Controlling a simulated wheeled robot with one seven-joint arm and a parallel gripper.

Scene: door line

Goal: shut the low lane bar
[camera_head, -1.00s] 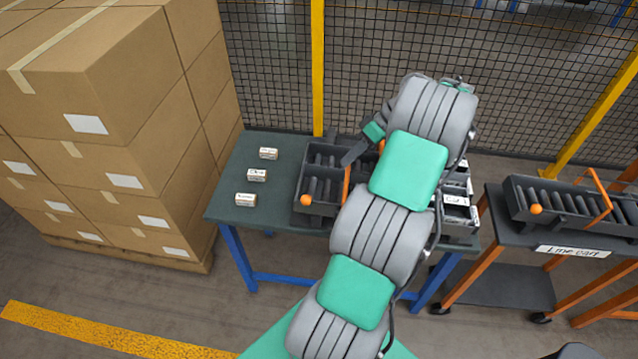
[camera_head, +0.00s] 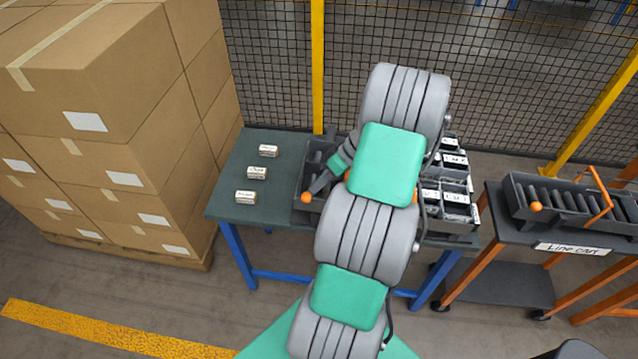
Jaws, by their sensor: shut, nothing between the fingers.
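A dark roller lane rack (camera_head: 308,172) sits on the green-topped table, partly hidden behind my arm. An orange ball knob (camera_head: 306,197) shows at its front left corner. I cannot tell which lane is the low one. My gripper (camera_head: 317,186) is shut and empty, over the rack's left lane just above and right of the knob. Whether it touches the bar is unclear.
Three small labelled boxes (camera_head: 257,173) stand on the table's left. Labelled bins (camera_head: 456,197) are at its right. A line cart (camera_head: 515,225) with another roller rack and orange bar stands further right. Stacked cartons (camera_head: 150,150) are left; a mesh fence (camera_head: 270,60) is behind.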

